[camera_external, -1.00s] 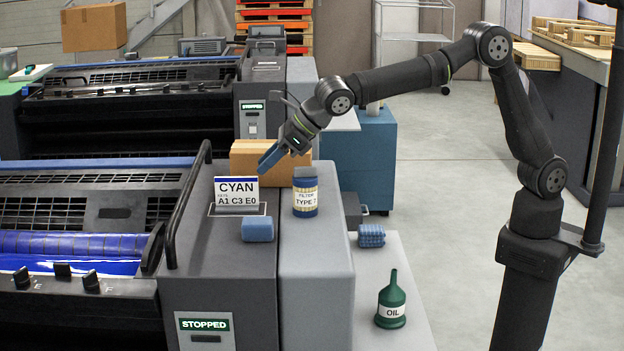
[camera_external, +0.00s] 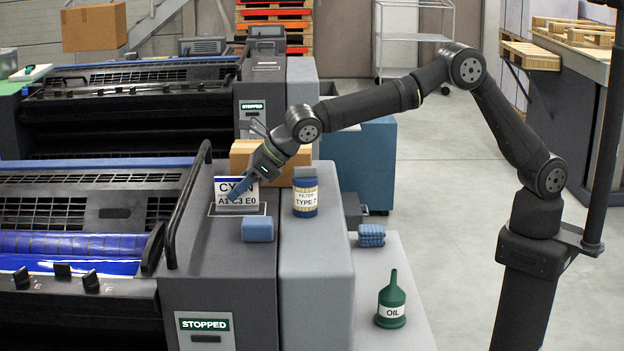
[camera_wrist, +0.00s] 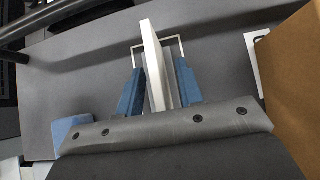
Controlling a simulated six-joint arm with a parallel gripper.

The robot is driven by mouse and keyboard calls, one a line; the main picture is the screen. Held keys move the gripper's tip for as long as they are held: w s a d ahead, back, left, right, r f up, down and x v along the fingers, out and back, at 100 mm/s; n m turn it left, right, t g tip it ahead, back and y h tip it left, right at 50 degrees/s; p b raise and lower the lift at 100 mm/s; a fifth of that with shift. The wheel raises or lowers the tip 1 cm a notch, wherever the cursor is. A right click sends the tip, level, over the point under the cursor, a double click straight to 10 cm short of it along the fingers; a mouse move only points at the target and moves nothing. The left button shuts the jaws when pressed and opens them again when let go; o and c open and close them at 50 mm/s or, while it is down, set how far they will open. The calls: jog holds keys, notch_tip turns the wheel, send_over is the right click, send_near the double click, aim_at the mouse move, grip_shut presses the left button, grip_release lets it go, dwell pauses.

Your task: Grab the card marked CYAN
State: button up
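The white card marked CYAN (camera_external: 225,188) stands upright in a holder on top of the grey press unit. My gripper (camera_external: 237,189) is at the card and covers part of its lettering in the external view. In the wrist view the card (camera_wrist: 154,62) shows nearly edge-on between the two blue fingers of my gripper (camera_wrist: 159,72). The fingers are apart, one on each side, with narrow gaps beside the card. A white outline (camera_wrist: 139,47) shows on the surface around the card's foot.
A blue block (camera_external: 257,228) lies in front of the card. A black rail (camera_external: 187,200) runs on the left. A green oil can (camera_external: 391,302) stands lower right.

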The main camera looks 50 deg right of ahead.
grip_shut()
jog(key=shift+r, duration=0.1)
